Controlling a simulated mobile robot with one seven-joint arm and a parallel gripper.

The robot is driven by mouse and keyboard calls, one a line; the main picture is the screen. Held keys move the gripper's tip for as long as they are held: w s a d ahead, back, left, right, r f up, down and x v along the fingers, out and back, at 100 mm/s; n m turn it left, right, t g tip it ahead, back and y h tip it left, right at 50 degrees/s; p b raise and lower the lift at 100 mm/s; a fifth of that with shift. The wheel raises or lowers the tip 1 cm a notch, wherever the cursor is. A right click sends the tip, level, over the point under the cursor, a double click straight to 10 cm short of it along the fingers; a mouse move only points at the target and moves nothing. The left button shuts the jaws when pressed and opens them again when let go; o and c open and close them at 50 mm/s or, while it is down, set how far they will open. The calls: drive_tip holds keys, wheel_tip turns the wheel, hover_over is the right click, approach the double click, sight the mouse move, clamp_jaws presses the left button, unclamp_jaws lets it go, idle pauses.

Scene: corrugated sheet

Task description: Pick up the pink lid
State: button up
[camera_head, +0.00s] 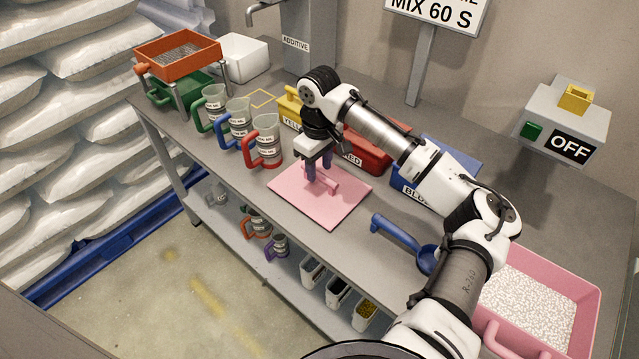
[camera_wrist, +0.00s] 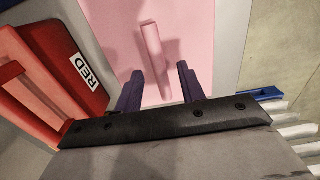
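The pink lid (camera_head: 328,209) lies flat on the grey bench. It is a square plate with a raised bar handle (camera_head: 328,181) in its middle. In the wrist view the lid (camera_wrist: 195,25) fills the upper middle, and its handle (camera_wrist: 153,45) runs up and down the picture. My gripper (camera_head: 319,167) is over the lid, pointing down, with its purple fingers apart. In the wrist view the fingers of my gripper (camera_wrist: 160,80) stand on either side of the handle's near end, with gaps on both sides. I cannot tell how far the fingertips are above the lid.
A red box (camera_head: 372,146), also in the wrist view (camera_wrist: 50,65), stands close behind the lid, between a yellow box (camera_head: 290,108) and a blue box (camera_head: 437,168). Measuring jugs (camera_head: 266,140) stand left. A blue scoop (camera_head: 398,233) and a pink tub (camera_head: 590,310) of white pellets are right.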

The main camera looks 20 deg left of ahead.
sight(319, 173)
drive_tip(key=shift+f+p, duration=0.3)
drive_tip(key=shift+f, duration=1.4)
clamp_jaws()
drive_tip(key=shift+r, duration=0.15)
